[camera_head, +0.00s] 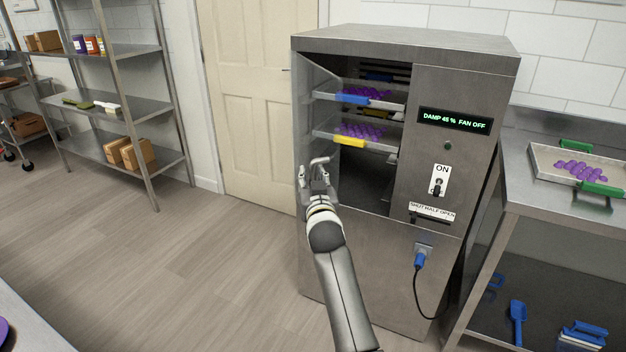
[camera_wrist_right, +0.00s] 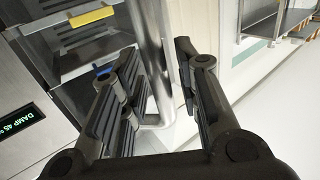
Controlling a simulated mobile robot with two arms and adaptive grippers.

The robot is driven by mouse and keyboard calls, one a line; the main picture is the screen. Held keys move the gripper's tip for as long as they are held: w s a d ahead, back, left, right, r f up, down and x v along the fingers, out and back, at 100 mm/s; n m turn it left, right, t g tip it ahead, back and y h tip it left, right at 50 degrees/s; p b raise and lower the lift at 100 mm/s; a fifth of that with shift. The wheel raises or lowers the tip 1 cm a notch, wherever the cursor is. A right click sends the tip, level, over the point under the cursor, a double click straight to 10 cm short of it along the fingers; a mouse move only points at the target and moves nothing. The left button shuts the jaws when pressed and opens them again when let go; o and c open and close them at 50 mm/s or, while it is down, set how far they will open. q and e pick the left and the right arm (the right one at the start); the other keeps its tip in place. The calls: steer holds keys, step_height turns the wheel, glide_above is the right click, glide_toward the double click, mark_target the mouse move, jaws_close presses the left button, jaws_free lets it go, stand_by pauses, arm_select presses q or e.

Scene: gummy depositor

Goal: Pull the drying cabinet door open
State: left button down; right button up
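The grey drying cabinet (camera_head: 460,75) stands in the middle right of the head view. Its door (camera_head: 311,110) is swung out at the left side, leaving the front opening uncovered. My right gripper (camera_head: 317,172) is at the door's free side, by a metal handle (camera_head: 320,160). In the right wrist view, my right gripper (camera_wrist_right: 160,85) has its fingers apart, with the upright handle bar (camera_wrist_right: 151,60) between them. A gap shows on the right finger's side; contact on the left is unclear. My left gripper is out of view.
Inside the cabinet are trays of purple gummies with a blue grip (camera_head: 353,98) and a yellow grip (camera_head: 350,141). A steel table (camera_head: 525,190) with a tray stands at the right. A shelf rack (camera_head: 130,110) stands left. The floor (camera_head: 190,270) between is clear.

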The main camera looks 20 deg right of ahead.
steer(key=v, duration=0.7)
steer(key=shift+s, duration=0.3)
steer(key=shift+a, duration=0.1)
